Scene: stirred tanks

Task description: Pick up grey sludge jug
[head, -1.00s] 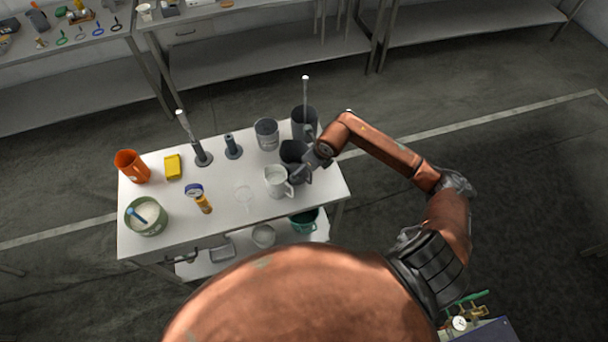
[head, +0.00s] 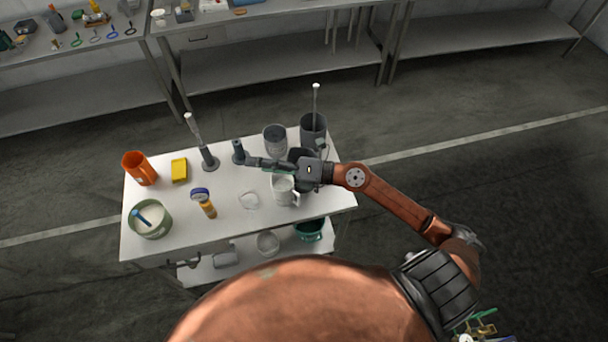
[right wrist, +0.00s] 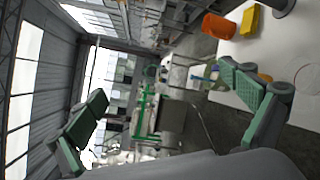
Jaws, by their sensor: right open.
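A dark grey jug (head: 297,153), which may be the sludge jug, stands near the right end of the white table. My right gripper covers most of it in the head view, and its contents cannot be seen. My right gripper (head: 254,162) points left across the table, above the jug and a white handled jug (head: 283,192). The right wrist view shows its two green-padded fingers (right wrist: 163,86) spread wide with nothing between them. I cannot tell whether the gripper touches the jug. My left gripper is out of view.
A grey beaker (head: 274,138) and a tall dark vessel with a rod (head: 313,128) stand behind the jug. The white table's front middle (head: 235,228) is clear.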

